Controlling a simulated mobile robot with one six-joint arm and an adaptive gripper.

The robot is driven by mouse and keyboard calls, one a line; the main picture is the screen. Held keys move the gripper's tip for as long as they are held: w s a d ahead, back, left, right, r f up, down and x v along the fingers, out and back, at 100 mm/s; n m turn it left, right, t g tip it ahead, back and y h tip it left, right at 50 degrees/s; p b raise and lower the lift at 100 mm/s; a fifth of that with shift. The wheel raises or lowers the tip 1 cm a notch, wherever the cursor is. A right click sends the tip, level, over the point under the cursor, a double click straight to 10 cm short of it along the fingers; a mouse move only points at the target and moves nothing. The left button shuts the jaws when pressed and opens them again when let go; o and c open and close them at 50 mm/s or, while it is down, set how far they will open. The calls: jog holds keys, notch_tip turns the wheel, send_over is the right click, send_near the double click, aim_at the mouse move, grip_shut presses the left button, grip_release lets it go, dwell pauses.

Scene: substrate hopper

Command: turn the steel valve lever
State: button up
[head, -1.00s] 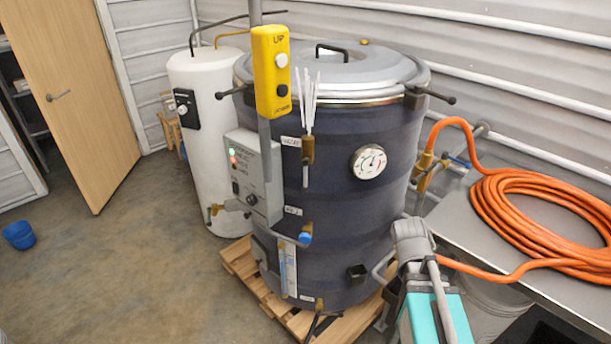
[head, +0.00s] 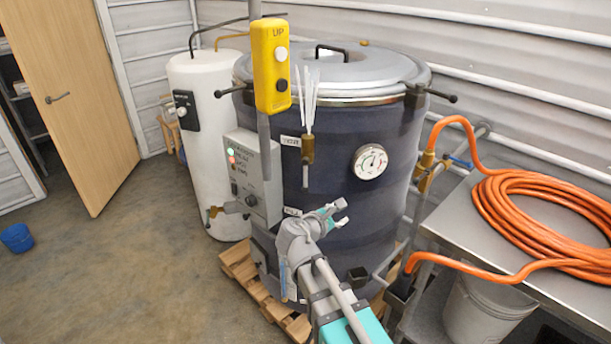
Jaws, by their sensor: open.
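A short grey metal lever (head: 236,207) sits on a small brass valve (head: 212,213), low between the white tank and the dark drum; I cannot tell for sure that it is the steel valve lever. My gripper (head: 341,213) is open and empty, its teal-tipped fingers pointing right in front of the drum's lower middle. It is well to the right of that lever. My wrist and forearm cover the part of the drum front where a pipe with a blue end was visible earlier.
The dark drum (head: 345,225) stands on a wooden pallet (head: 243,270). A yellow pendant (head: 270,65) hangs before it, above a control box (head: 250,175). A steel table (head: 450,220) with an orange hose (head: 560,235) stands right.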

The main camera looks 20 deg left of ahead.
aim_at(305, 174)
jog(key=s+a+r+n+t+y, duration=0.1)
jog(key=a+r+n+t, duration=0.1)
jog(key=a+n, duration=0.2)
jog(key=s+a+r+n+t+y, duration=0.2)
jog(key=a+n, duration=0.3)
jog(key=a, duration=0.4)
jog(key=shift+s+a+r+b, duration=0.25)
jog(key=shift+a+r+b, duration=0.05)
jog(key=shift+r, duration=0.05)
jog(key=shift+w, duration=0.1)
jog(key=w, duration=0.4)
jog(key=w+d, duration=0.1)
jog(key=w, duration=0.4)
jog(key=w+d, duration=0.1)
jog(key=w, duration=0.3)
jog(key=shift+w, duration=0.25)
grip_shut()
